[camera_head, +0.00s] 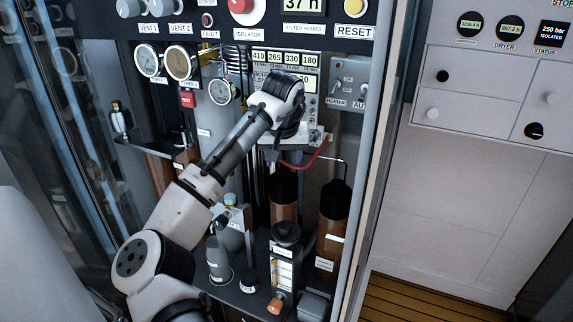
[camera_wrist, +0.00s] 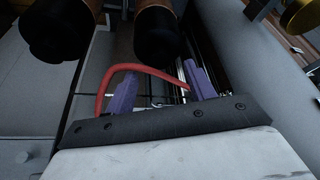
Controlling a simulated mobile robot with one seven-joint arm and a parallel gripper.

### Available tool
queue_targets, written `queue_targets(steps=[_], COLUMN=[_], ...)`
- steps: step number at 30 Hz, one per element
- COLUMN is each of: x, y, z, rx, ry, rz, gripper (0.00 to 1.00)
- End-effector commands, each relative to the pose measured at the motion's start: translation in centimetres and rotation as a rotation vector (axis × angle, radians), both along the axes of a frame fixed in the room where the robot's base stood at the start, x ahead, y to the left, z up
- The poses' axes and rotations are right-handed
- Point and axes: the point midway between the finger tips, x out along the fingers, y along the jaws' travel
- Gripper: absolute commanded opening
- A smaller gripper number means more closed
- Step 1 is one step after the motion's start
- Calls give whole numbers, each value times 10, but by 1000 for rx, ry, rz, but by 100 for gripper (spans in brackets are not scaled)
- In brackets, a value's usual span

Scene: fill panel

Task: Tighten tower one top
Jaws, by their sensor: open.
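Two brown cylindrical towers with black tops stand in the panel's lower bay in the head view: one (camera_head: 284,205) behind and left, one (camera_head: 334,228) in front and right. I cannot read which is tower one. In the wrist view a black top (camera_wrist: 157,40) lies just beyond my gripper (camera_wrist: 160,88), and another black top (camera_wrist: 52,38) is at the upper left. My gripper's purple fingers are apart with no tower top between them. A red hose (camera_wrist: 135,68) arches across the finger area. In the head view my gripper is mostly hidden by my arm.
Gauges (camera_head: 180,64) and a display block (camera_head: 285,58) sit above the bay. A red hose (camera_head: 305,163) and a thin pipe run near the tower tops. A grey bottle (camera_head: 218,258) and a black-capped gauge unit (camera_head: 284,268) stand on the lower shelf. A metal frame post (camera_head: 372,150) bounds the right.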

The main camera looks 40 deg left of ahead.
Motion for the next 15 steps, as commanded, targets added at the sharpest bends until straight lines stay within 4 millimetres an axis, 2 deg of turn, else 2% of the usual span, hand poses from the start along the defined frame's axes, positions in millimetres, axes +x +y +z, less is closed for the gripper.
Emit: queue_targets(steps=[7,15], x=[10,13], y=[9,11], z=[-32,-41], rx=[-1,0], ry=[1,-1], rz=[1,0], gripper=[54,54])
